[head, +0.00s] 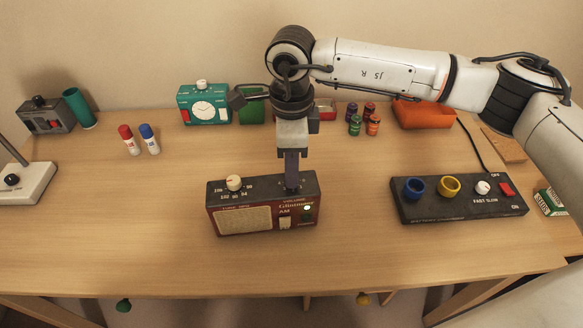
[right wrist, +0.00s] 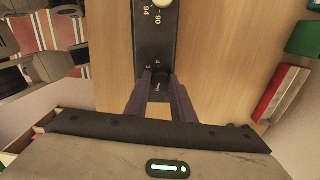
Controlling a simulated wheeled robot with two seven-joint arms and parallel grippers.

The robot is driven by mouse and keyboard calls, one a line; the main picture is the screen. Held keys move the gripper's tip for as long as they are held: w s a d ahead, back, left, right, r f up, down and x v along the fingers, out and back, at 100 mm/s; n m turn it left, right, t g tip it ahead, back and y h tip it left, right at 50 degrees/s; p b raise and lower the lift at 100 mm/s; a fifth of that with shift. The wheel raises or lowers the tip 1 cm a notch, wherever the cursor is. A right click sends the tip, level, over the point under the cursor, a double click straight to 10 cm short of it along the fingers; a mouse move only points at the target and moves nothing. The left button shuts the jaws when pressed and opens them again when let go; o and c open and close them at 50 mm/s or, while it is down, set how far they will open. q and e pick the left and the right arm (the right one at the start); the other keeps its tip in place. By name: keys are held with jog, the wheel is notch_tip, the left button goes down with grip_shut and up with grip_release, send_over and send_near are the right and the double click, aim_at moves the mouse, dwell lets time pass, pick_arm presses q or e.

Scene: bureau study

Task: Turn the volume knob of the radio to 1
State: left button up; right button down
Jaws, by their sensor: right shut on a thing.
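The radio (head: 262,204) is a dark red box with a black top and a cream speaker grille, standing upright mid-desk. Its cream tuning knob (head: 234,183) is on the left of the top. My right gripper (head: 291,184) points straight down at the right of the top, shut on the volume knob, which it mostly hides in the head view. The right wrist view shows the dark volume knob (right wrist: 159,86), with a pale pointer line, between the fingers of my right gripper (right wrist: 160,92). Small scale numbers show beside it, partly covered. My left gripper is not in view.
A black control box (head: 460,208) with blue and yellow rings stands to the right. Two glue sticks (head: 139,140) stand at the left. The desk in front of the radio is clear.

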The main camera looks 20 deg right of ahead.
jog(key=m+b, duration=0.2)
jog(key=m, duration=0.2)
jog(key=shift+m, duration=0.3)
jog(key=shift+m+b, duration=0.55)
jog(key=shift+m, duration=0.35)
jog(key=shift+r, duration=0.1)
jog(key=c, duration=1.5)
grip_release()
